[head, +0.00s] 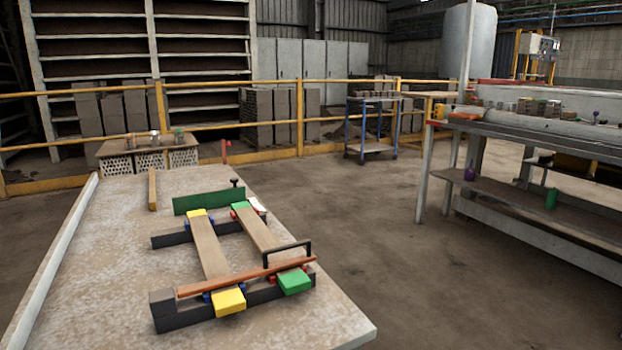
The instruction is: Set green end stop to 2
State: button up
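A jig lies on the worktable (110,250), with two dark crossbars (170,314) and two tan rails (209,248). A long green plate (208,201) stands upright at its far end, with a black knob (235,182) by its right part. It looks like the green end stop. Green blocks (294,281) cap one rail and yellow blocks (229,301) cap the other. A small white plate (258,205) sits at the far right; I cannot read any number on it. A reddish bar (230,278) with a black handle (287,250) lies across the near end. My gripper is not in view.
A loose wooden strip (152,189) lies on the table's far left. A raised pale edge (52,262) runs along the left side. A grey bench (530,130) with small items stands at right. Open floor (420,250) lies between. Yellow railings (300,120) cross behind.

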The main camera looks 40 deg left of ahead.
aim_at(209, 200)
jog(key=u, duration=0.15)
jog(key=i, duration=1.95)
jog(key=u, duration=1.05)
jog(key=i, duration=1.05)
jog(key=u, duration=1.6)
jog(key=i, duration=0.7)
jog(key=u, duration=0.55)
